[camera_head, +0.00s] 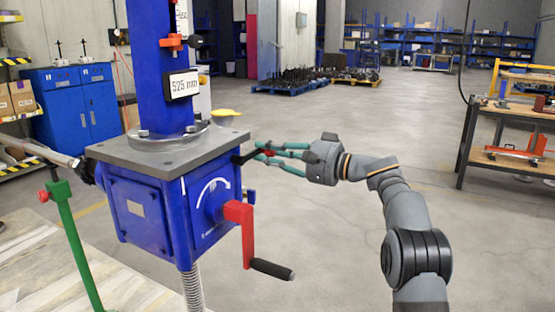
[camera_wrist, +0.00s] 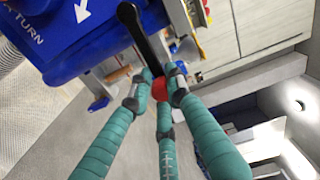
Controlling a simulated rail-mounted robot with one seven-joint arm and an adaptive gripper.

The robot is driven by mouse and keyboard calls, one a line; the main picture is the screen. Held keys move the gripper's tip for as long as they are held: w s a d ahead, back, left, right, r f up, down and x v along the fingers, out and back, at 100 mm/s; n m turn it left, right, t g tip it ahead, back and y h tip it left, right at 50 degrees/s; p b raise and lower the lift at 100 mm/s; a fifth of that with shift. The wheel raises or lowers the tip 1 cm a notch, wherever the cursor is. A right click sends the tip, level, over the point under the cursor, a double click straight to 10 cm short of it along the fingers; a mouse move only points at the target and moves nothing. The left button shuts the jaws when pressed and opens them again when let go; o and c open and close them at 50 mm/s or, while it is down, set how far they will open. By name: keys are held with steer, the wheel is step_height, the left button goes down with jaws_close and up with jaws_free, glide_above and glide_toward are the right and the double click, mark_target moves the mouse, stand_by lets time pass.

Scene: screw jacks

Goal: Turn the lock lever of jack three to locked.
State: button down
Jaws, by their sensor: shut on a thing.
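A blue screw jack (camera_head: 150,215) with a grey top plate stands left of centre in the head view. A black lock lever (camera_head: 245,157) with a red tip sticks out to the right from just below the plate. My gripper (camera_head: 266,152) is at the lever's outer end, its green fingers closed around it. In the wrist view the black lever (camera_wrist: 143,38) runs down from the top to its red tip (camera_wrist: 159,89), between the fingers. The lever's pivot and any lock marking cannot be made out. No jack number is readable.
A red crank (camera_head: 238,216) with a black handle juts from the jack's front, below my gripper. The column carries a "525 mm" label (camera_head: 183,85). A green stand (camera_head: 72,235) is at left. A workbench (camera_head: 515,140) stands at right. The floor between is clear.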

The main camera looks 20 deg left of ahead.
steer(key=shift+d+r, duration=0.1)
steer(key=shift+r, duration=0.4)
steer(key=c, duration=1.7)
jaws_free()
steer(key=shift+f, duration=0.1)
steer(key=shift+o, duration=0.2)
steer(key=shift+f, duration=0.1)
steer(key=v, duration=1.2)
steer(key=x, duration=1.2)
steer(key=shift+f, duration=0.15)
